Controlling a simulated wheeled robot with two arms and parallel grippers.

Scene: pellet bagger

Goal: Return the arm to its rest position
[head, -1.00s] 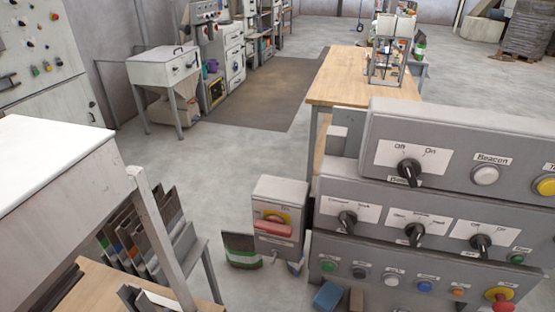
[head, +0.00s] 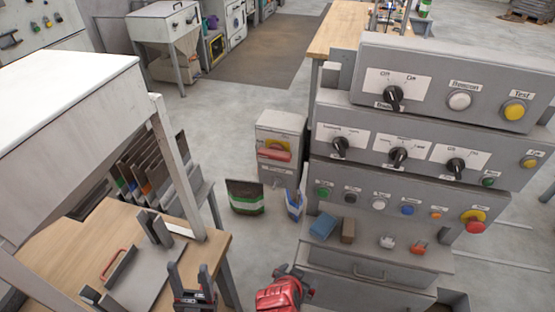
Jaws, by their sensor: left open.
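My left gripper (head: 190,275) shows at the bottom edge of the head view. Its two dark fingers point up and stand apart, with nothing visible between them. It appears in front of the right part of the wooden bench (head: 219,246), near a grey plate with a red handle (head: 114,264). The rest of the left arm is mostly cut off by the lower edge.
A grey control panel (head: 345,188) with knobs and buttons fills the right side. A white hopper (head: 60,95) stands at left over the bench. A grey switch box (head: 279,150) and a green-and-white bag (head: 245,197) stand between them. Open floor lies behind.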

